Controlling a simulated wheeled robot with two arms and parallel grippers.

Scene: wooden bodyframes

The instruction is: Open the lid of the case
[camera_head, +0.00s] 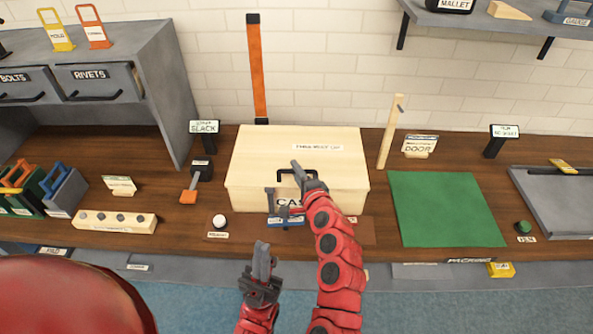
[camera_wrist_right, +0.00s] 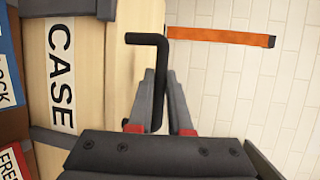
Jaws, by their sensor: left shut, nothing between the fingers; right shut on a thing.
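The case (camera_head: 258,155) is a pale wooden box on the bench, its lid down. Its front carries a CASE label, which also shows in the right wrist view (camera_wrist_right: 60,75). A black handle (camera_wrist_right: 150,45) stands at the lid's front edge. My right gripper (camera_head: 298,170) is at this handle; in the right wrist view its fingers (camera_wrist_right: 168,100) are shut on one leg of it. Grey latch-like parts are on the case's front, partly hidden by my right arm. My left gripper (camera_head: 262,258) is shut and empty, in front of the bench edge, below the case.
A green mat (camera_head: 445,208) lies right of the case, with an upright wooden stick (camera_head: 388,140) between them. An orange strap (camera_head: 257,70) hangs on the wall behind. A wooden block with knobs (camera_head: 115,221) and a white ball (camera_head: 219,221) are at left. A shelf overhangs top right.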

